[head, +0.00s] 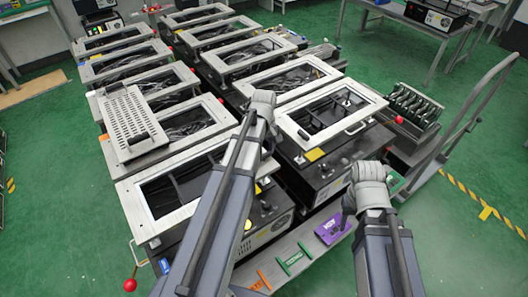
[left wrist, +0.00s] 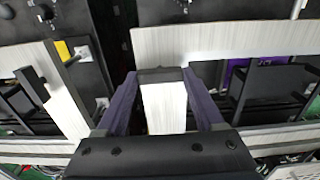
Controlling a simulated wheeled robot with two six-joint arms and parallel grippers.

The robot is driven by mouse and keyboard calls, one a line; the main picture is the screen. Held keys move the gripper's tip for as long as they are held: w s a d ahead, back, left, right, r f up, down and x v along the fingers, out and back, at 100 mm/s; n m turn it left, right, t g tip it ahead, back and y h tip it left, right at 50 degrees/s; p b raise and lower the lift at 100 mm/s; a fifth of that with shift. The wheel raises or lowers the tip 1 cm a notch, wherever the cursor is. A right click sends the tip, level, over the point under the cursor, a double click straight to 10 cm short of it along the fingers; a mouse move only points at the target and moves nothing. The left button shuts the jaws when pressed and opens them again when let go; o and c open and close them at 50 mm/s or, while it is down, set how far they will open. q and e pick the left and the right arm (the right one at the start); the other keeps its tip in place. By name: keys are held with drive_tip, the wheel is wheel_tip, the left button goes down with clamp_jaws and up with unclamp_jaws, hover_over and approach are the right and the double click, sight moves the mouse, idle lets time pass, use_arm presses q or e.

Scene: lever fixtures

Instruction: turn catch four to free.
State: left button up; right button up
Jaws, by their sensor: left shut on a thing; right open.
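Several grey lidded fixtures with pale metal frames stand in two rows in the head view. My left gripper (head: 263,99) is over the near edge area between the rows, by the corner of a pale framed lid (head: 335,103). In the left wrist view its fingers (left wrist: 162,76) are closed around a pale flat metal strip (left wrist: 163,108). I cannot tell whether this strip is part of catch four; no number for it is legible. My right gripper (head: 369,172) is open and empty, in front of the right-hand fixture, apart from it.
A perforated plate (head: 125,115) lies on a left fixture. A cart handle (head: 482,100) rises at right. A red ball knob (head: 130,285) sticks out at left.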

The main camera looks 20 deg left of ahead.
sight(264, 155)
idle(0.3)
use_arm(q)
drive_tip(key=o, duration=1.4)
wheel_tip(264, 155, up, 8)
drive_tip(key=p, duration=0.8)
drive_tip(key=shift+f, duration=0.1)
